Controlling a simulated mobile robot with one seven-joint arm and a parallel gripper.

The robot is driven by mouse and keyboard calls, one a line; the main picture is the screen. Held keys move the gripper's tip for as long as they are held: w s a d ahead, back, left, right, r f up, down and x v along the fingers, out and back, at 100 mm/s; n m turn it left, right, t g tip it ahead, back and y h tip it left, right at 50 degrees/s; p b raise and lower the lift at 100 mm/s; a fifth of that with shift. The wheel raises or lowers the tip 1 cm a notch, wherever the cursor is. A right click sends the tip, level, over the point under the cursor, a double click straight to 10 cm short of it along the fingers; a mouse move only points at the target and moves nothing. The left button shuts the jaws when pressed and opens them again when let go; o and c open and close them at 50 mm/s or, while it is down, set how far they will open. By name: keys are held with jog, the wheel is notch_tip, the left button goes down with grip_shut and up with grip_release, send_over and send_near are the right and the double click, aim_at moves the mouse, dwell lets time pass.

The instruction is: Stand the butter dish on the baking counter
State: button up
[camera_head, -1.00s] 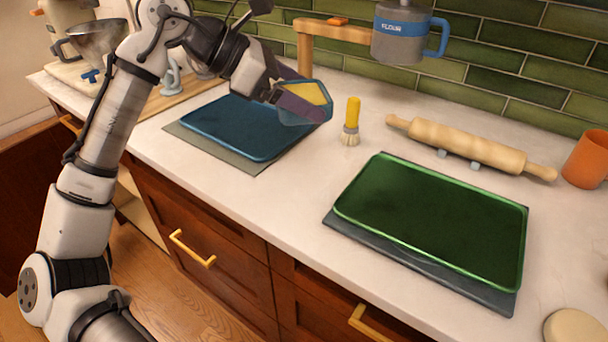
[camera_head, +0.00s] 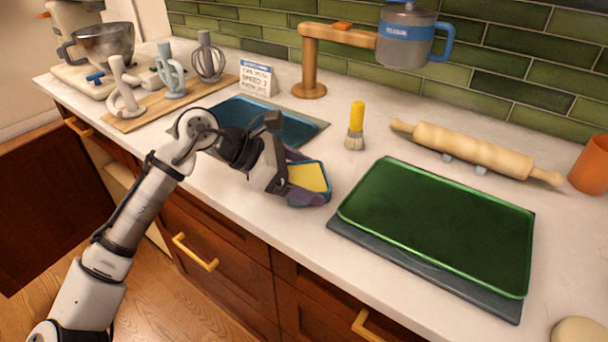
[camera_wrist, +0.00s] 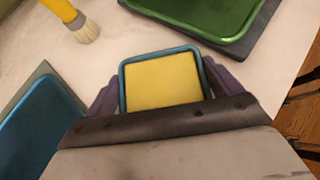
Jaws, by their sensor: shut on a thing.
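The butter dish (camera_head: 310,178) is a small blue-rimmed dish with a yellow block of butter inside. It also shows in the wrist view (camera_wrist: 163,82), between purple finger pads. My gripper (camera_head: 291,176) is shut on it. The dish is over the counter (camera_head: 238,184), in the gap between the blue tray and the green tray. In the head view its open top faces up and somewhat toward the camera. I cannot tell whether its base touches the counter. The gripper hides the dish's near-left side.
A blue tray (camera_head: 290,125) on a grey mat lies behind my arm, and a green tray (camera_head: 440,225) on a dark mat lies to the right. A yellow brush (camera_head: 356,125) stands behind the dish.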

jog(key=o, duration=1)
